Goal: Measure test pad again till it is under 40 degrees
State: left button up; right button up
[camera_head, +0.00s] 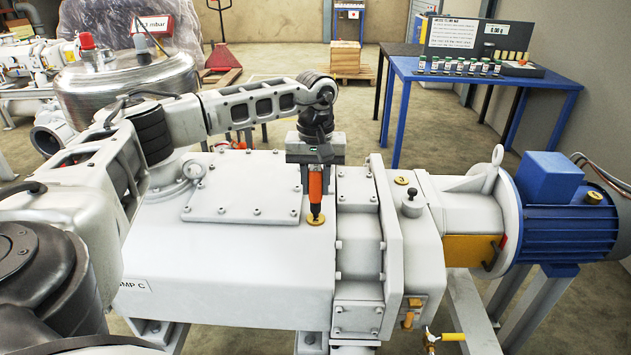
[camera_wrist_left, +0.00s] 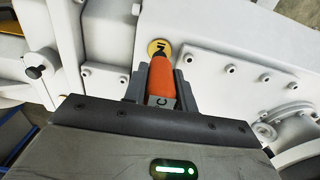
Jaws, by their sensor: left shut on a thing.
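My left gripper (camera_head: 315,172) is shut on an orange probe (camera_head: 316,186) with a dark tip. It holds the probe upright over the white pump housing (camera_head: 230,262). The tip is at a round yellow test pad (camera_head: 316,219) on top of the housing; I cannot tell whether it touches. In the left wrist view the orange probe (camera_wrist_left: 160,78) sits between the fingers, and the yellow pad (camera_wrist_left: 158,48) with a dark mark shows just beyond it. A second yellow pad marked 3 (camera_head: 402,180) and another yellow pad (camera_head: 594,197) on the blue motor are also in view. My right gripper is not in view.
The blue motor (camera_head: 565,205) extends right of the pump. A steel vessel (camera_head: 128,80) stands at the back left.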

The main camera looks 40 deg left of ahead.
aim_at(316, 168)
pick_arm(q)
jog(key=shift+r+p, duration=0.25)
jog(key=shift+p, duration=0.1)
notch_tip(316, 168, up, 4)
jog(key=p, duration=0.3)
jog(key=shift+r, duration=0.1)
jog(key=shift+r+p, duration=0.4)
jog(key=shift+r, duration=0.75)
